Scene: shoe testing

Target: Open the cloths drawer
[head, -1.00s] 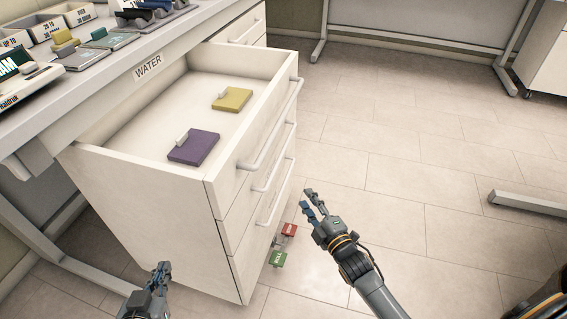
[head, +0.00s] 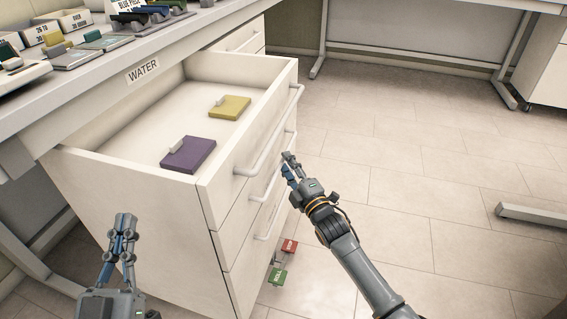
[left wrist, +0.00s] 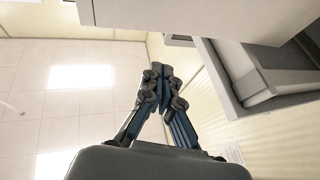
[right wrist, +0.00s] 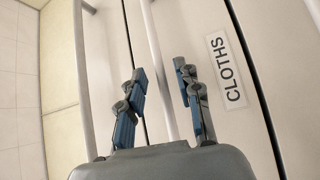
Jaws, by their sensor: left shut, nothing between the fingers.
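The cloths drawer (head: 229,236) is shut, the front just below the pulled-out top drawer. Its "CLOTHS" label (right wrist: 229,70) shows in the right wrist view. A long bar handle (right wrist: 160,65) stands off its front; it also shows in the head view (head: 265,187). My right gripper (head: 287,163) is open beside this handle, and in the right wrist view the bar appears between its fingers (right wrist: 158,72). I cannot tell whether they touch it. My left gripper (head: 124,224) is shut and empty at the cabinet's left side; its fingertips also meet in the left wrist view (left wrist: 160,72).
The open top drawer (head: 120,129), below a "WATER" label (head: 142,71), holds a purple pad (head: 189,156) and a yellow pad (head: 231,108). Red (head: 289,247) and green (head: 277,276) tags show low beside the cabinet.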

